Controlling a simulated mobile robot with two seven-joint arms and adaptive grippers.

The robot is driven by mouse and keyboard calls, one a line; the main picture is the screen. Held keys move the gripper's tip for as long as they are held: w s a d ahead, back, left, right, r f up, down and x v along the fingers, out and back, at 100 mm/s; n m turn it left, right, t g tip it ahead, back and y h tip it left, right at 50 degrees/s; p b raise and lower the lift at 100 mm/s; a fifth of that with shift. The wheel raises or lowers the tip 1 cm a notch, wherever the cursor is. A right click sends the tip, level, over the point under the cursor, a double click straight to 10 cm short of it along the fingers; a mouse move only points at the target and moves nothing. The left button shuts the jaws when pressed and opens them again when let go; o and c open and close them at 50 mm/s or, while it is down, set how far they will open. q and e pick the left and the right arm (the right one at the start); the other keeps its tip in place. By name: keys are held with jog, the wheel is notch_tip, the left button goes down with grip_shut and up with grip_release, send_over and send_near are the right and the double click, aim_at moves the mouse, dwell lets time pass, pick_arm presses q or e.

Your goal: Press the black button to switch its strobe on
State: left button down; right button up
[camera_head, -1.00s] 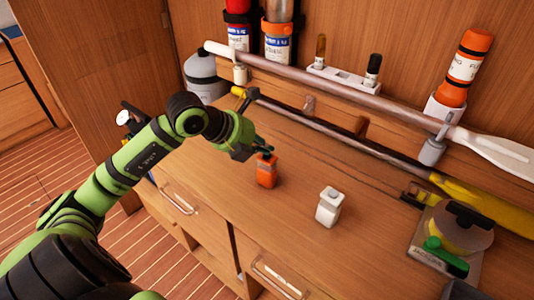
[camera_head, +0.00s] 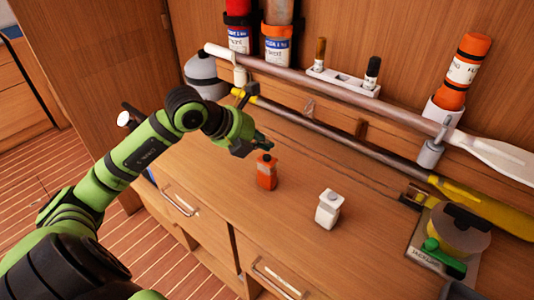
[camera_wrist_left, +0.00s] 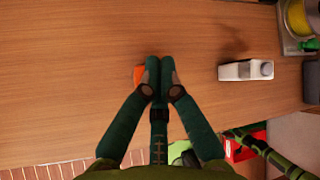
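A small orange strobe unit (camera_head: 267,174) stands upright on the wooden counter, with a dark button (camera_head: 266,158) on its top. A similar white unit (camera_head: 328,211) with a pale top stands to its right and nearer. My left gripper (camera_head: 266,144) has its fingers together and empty, just above and behind the orange unit's top, seemingly apart from it. In the left wrist view the closed fingertips (camera_wrist_left: 159,66) hide most of the orange unit (camera_wrist_left: 138,75); the white unit (camera_wrist_left: 246,70) is clear to the right. I cannot tell whether any strobe is lit. My right gripper is not in view.
The wooden counter (camera_head: 215,205) is clear around both units. Behind run a white-bladed paddle (camera_head: 300,75) and a yellow-bladed pole (camera_head: 310,125). A round yellow-grey device (camera_head: 460,230) with a green handle sits at the right.

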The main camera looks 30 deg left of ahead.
aim_at(263, 157)
pick_arm(q)
jog(key=shift+r+p, duration=1.6)
jog(key=shift+r, duration=1.05)
